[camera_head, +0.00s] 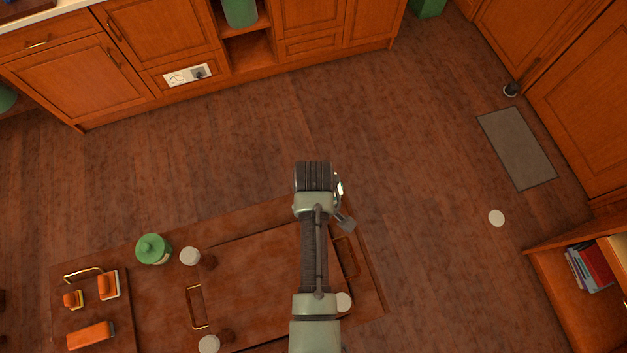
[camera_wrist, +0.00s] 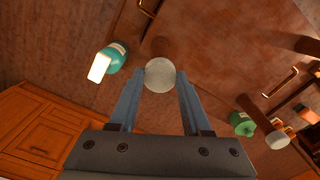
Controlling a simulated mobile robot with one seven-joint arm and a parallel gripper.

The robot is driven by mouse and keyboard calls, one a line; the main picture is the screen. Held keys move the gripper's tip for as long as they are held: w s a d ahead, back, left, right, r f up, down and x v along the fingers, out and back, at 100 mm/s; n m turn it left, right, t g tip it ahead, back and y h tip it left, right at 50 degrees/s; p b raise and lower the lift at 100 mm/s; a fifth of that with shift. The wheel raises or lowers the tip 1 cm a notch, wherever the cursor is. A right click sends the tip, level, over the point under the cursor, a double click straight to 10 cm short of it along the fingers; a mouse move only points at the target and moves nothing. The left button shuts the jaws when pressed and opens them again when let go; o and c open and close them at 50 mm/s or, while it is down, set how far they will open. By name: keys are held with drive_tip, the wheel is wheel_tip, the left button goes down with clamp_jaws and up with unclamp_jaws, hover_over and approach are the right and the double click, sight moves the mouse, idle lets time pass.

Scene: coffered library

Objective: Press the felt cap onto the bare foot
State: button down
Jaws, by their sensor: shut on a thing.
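My gripper (camera_wrist: 160,88) is shut on the felt cap (camera_wrist: 160,73), a pale round disc, in the wrist view. A brown post (camera_wrist: 160,47) shows behind the cap, which covers its end. I cannot tell whether cap and foot touch. In the head view my gripper (camera_head: 313,178) is over the far right corner of the brown upturned piece (camera_head: 255,270); its fingertips, the cap and this foot are hidden there. Other feet carry pale ends: far left (camera_head: 190,256), near left (camera_head: 208,343) and near right (camera_head: 344,302), partly behind my arm.
A green jar (camera_head: 153,249) stands beside the far left foot. A teal bottle (camera_wrist: 116,55) with a pale top is close to my gripper. A tray of orange-handled items (camera_head: 92,334) lies at the left. A white disc (camera_head: 497,218) lies on the open floor to the right.

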drive_tip(key=shift+f, duration=0.4)
drive_tip(key=shift+c, duration=1.4)
unclamp_jaws()
drive_tip(key=shift+r, duration=0.1)
wheel_tip(320, 180, up, 13)
drive_tip(key=b, duration=0.2)
